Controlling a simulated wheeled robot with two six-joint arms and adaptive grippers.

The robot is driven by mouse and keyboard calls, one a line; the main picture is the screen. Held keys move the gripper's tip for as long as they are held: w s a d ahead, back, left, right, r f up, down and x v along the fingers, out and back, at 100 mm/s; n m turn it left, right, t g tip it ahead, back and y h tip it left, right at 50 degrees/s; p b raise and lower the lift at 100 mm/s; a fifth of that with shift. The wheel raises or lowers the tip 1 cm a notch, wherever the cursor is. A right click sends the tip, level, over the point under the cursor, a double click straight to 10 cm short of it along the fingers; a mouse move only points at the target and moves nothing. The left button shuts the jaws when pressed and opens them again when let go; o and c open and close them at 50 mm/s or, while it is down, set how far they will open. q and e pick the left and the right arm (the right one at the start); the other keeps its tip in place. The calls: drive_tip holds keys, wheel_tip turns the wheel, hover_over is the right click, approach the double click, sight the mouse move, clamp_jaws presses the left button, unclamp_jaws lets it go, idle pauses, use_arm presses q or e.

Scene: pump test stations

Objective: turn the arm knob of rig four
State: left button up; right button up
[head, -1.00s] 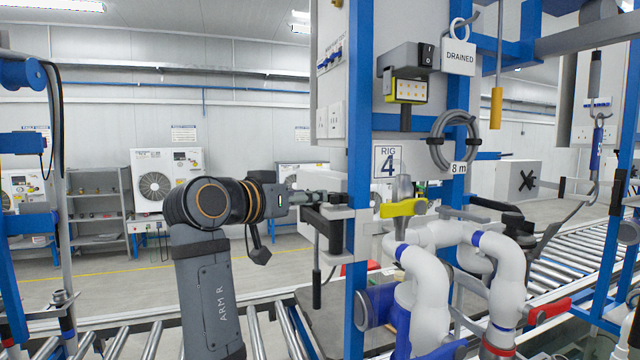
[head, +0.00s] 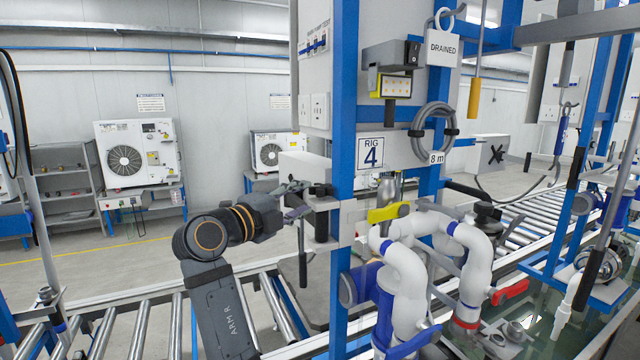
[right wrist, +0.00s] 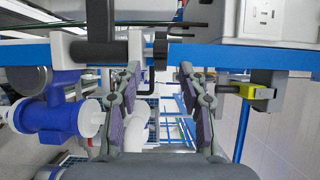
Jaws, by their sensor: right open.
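Rig four carries a sign reading RIG 4 (head: 370,153) on its blue post (head: 343,90). My right gripper (head: 298,188) is just left of this post, beside a dark upright cylinder (head: 321,218) at a grey clamp (head: 348,218). In the right wrist view my right gripper (right wrist: 160,78) has its fingers apart, with nothing held. A thin black bent rod (right wrist: 153,78) shows between the fingertips; I cannot tell whether they touch it. A black star-shaped knob (head: 497,154) sits on a grey box behind the rig. I cannot tell which part is the arm knob. My left gripper is not in view.
White pipes (head: 405,270) and a yellow lever (head: 388,213) are right of the post. A blue valve body (right wrist: 48,118) shows in the right wrist view. A coiled grey hose (head: 432,132) and a DRAINED tag (head: 443,46) hang above. Roller conveyors (head: 140,335) run below.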

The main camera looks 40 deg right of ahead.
sight(317, 195)
drive_tip(key=d+p, duration=0.1)
drive_tip(key=d, duration=0.1)
drive_tip(key=d+p, duration=0.1)
drive_tip(key=d, duration=0.1)
drive_tip(key=w+d+p, duration=0.1)
drive_tip(key=d, duration=0.2)
drive_tip(key=shift+r+p, duration=0.25)
drive_tip(key=shift+p, duration=0.15)
drive_tip(key=shift+w+d+f, duration=0.1)
drive_tip(key=shift+d+f, duration=0.05)
drive_tip(key=shift+d, duration=0.3)
drive_tip(key=shift+a, duration=0.1)
drive_tip(key=shift+c, duration=0.3)
drive_tip(key=shift+f, duration=0.1)
clamp_jaws()
drive_tip(key=n+t+b, duration=0.1)
drive_tip(key=t+b, duration=0.1)
drive_tip(key=b, duration=0.3)
drive_tip(key=n+t+y+b, duration=0.1)
drive_tip(key=n+t+b, duration=0.1)
drive_tip(key=b, duration=0.3)
drive_tip(key=shift+f, duration=0.35)
drive_tip(key=shift+r+t+y+b, duration=0.1)
drive_tip(key=shift+t+y+b, duration=0.3)
drive_tip(key=shift+t, duration=0.1)
drive_tip(key=shift+w+r+n, duration=0.1)
drive_tip(key=shift+r+n, duration=0.1)
drive_tip(key=shift+n, duration=0.2)
